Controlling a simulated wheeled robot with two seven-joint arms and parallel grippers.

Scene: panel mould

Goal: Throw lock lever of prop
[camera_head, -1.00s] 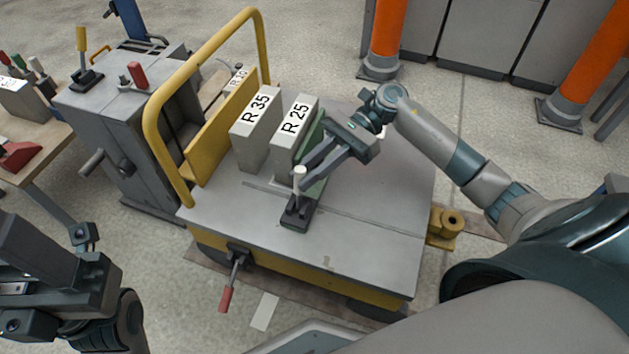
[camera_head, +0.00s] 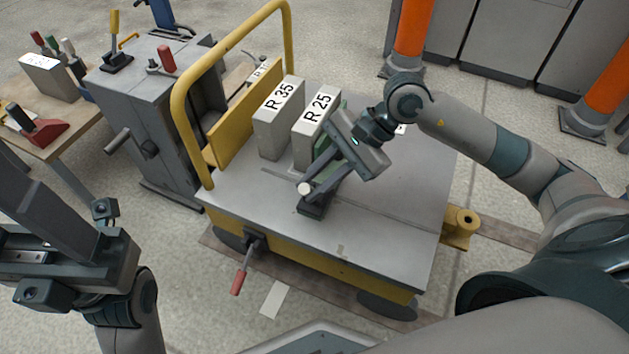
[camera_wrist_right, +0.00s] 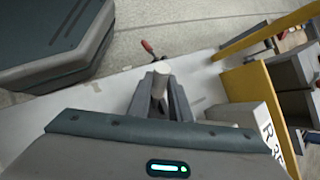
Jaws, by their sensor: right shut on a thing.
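The prop's lock lever is a pale, round-topped handle (camera_head: 304,188) on a small dark base (camera_head: 312,210) on the cart top. My right gripper (camera_head: 318,186) is shut on the lever handle, which now leans over. In the right wrist view the handle (camera_wrist_right: 160,72) stands between the two fingers, its pale end sticking out past them.
Two grey blocks marked R 35 (camera_head: 279,120) and R 25 (camera_head: 310,125) stand close behind the gripper. A yellow rail (camera_head: 188,140) edges the cart's left side. A red-handled lever (camera_head: 239,280) hangs at the front. The cart top's right side (camera_head: 400,215) is clear.

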